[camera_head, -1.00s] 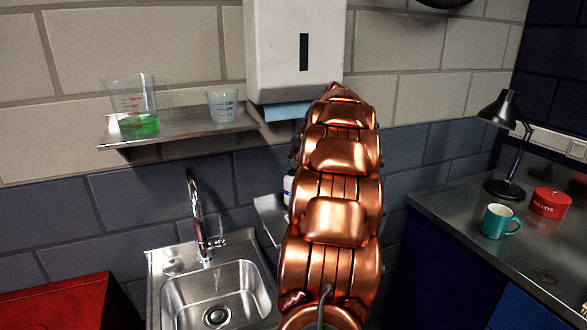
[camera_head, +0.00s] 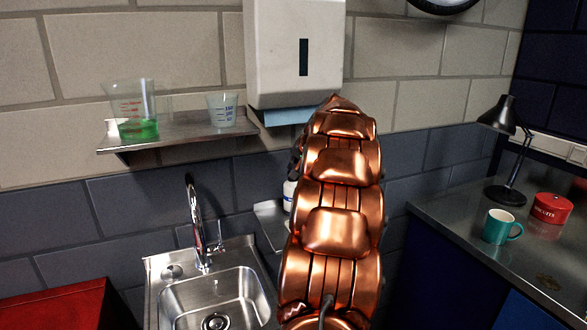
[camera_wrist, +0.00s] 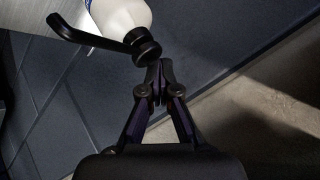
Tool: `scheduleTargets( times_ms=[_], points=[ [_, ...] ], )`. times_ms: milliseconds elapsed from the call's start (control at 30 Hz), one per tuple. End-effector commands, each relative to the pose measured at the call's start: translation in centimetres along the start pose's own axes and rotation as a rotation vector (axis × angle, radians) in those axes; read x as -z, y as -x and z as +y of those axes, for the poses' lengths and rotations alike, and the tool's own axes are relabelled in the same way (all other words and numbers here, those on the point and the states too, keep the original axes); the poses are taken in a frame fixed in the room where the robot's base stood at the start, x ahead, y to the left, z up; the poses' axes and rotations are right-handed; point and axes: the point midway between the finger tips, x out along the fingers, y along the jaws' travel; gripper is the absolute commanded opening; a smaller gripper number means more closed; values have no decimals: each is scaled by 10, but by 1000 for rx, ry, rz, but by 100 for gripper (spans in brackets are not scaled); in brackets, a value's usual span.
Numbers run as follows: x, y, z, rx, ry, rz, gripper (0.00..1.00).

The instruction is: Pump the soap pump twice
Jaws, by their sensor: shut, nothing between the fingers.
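The soap pump is a white bottle with a black pump head and a long black spout. In the wrist view the soap pump (camera_wrist: 122,14) is at the top, left of centre, its upper edge cut off. Its pump head lies just above and left of the fingertips of my gripper (camera_wrist: 160,72). The fingers are together with nothing between them; I cannot tell whether they touch the pump head. In the head view only a sliver of the white bottle (camera_head: 289,194) shows left of my copper arm, which hides the rest and my gripper.
The bottle is by a small metal shelf (camera_head: 268,209) right of the sink (camera_head: 215,290) and faucet (camera_head: 196,215). A towel dispenser (camera_head: 296,50) hangs above. A wall shelf (camera_head: 180,137) holds two beakers. A counter on the right bears a lamp, teal mug (camera_head: 499,228) and red tin (camera_head: 551,208).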

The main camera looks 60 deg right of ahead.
Motion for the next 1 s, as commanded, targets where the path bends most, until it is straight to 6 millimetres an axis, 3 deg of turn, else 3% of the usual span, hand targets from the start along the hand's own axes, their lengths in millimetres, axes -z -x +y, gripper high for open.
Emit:
scheduleTargets(
  times_ms=[1000],
  points=[
    [-8, -10, 7, -2, -1, -9, 0]
  ],
)
